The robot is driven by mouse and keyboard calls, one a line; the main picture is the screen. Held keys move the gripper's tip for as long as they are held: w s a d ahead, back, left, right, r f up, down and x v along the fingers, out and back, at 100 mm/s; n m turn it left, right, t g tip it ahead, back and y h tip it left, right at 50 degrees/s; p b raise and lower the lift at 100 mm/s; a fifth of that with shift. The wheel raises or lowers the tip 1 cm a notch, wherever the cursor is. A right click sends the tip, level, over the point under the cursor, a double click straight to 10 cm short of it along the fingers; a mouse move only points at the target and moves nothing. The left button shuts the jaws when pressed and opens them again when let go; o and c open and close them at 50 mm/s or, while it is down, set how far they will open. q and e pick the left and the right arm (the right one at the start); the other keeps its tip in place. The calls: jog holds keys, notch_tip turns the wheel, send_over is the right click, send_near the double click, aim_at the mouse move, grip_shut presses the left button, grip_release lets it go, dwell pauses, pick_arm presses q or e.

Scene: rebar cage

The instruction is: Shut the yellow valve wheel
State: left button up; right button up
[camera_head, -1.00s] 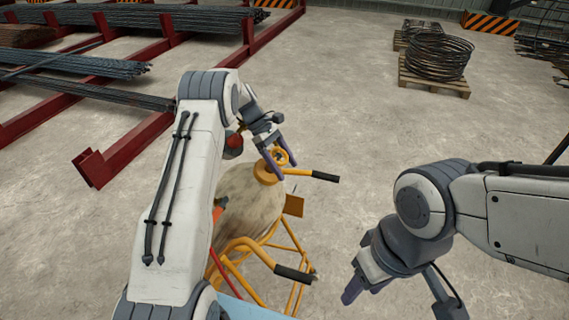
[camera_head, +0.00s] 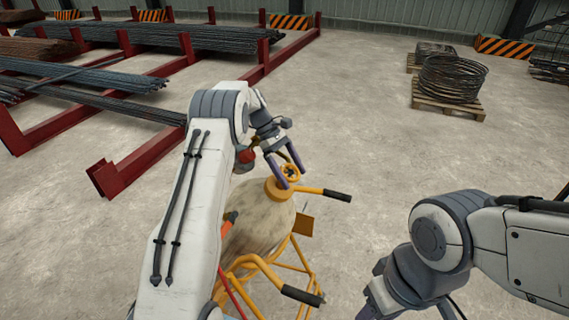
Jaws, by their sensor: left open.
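The small yellow valve wheel (camera_head: 289,172) sits at the top of a dusty, pale rounded tank (camera_head: 262,215), above a yellow collar. My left gripper (camera_head: 293,178) reaches down to the wheel from the upper left. Its two purple-grey fingers are apart, one in front of the wheel and one at its far right side. I cannot tell if they touch it. My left arm hides the tank's left part. My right gripper (camera_head: 412,310) is low at the right, away from the tank, its fingertips cut off by the bottom edge.
The tank stands in a yellow frame with black-gripped handles (camera_head: 325,194). Red racks (camera_head: 140,165) with rebar bundles (camera_head: 85,85) fill the left and back. Coiled wire (camera_head: 452,80) lies on a pallet at the upper right. The concrete floor between is clear.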

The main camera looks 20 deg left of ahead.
aim_at(284, 164)
pick_arm(q)
jog(key=b+v, duration=0.1)
jog(key=v, duration=0.4)
jog(key=shift+w+a+r, duration=0.2)
jog(key=shift+v, duration=0.8)
pick_arm(e)
jog(key=shift+f, duration=1.2)
pick_arm(q)
jog(key=shift+s+d, duration=0.1)
jog(key=shift+d, duration=0.05)
